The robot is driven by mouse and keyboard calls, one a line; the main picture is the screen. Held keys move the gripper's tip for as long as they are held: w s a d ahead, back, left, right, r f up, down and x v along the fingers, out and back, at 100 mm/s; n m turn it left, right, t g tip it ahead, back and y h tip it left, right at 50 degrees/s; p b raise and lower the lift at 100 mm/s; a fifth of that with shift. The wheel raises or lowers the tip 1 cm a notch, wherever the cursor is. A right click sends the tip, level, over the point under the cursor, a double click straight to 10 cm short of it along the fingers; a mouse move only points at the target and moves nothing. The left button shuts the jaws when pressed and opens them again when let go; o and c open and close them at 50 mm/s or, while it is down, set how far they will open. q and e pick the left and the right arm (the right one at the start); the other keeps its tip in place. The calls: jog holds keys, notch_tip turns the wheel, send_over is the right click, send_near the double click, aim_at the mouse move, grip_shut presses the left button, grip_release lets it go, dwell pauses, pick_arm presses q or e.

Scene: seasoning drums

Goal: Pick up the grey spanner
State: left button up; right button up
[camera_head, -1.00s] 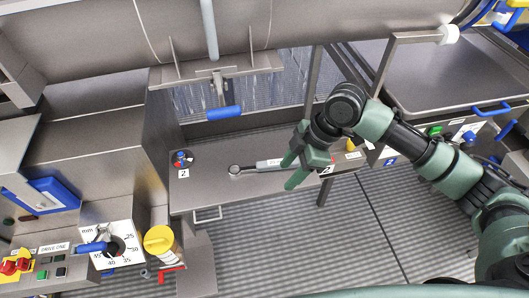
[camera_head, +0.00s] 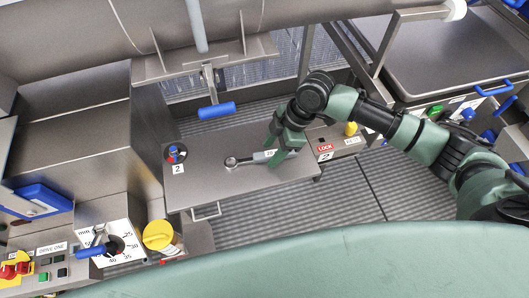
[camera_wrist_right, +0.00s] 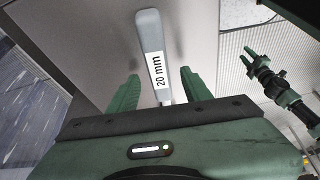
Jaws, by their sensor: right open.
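The grey spanner (camera_head: 246,159) lies flat on a steel bench top, its ring end to the left and its handle reaching right under my right gripper (camera_head: 274,152). In the right wrist view the handle (camera_wrist_right: 150,30), labelled "20 mm", runs between the two green fingers of that gripper (camera_wrist_right: 158,85). The fingers are apart, with a gap on both sides of the handle. The part of the handle nearest the palm is hidden.
The steel bench top (camera_head: 215,188) is mostly clear. A knob with blue and red parts (camera_head: 176,154) stands at its left. A blue-handled lever (camera_head: 216,110) hangs above. A yellow-capped container (camera_head: 159,236) and a control panel (camera_head: 40,268) are at lower left.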

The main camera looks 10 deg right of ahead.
jog(key=shift+f, duration=0.2)
jog(key=c, duration=0.9)
grip_shut()
pick_arm(q)
jog(key=shift+w+d+r, duration=0.1)
jog(key=shift+w, duration=0.55)
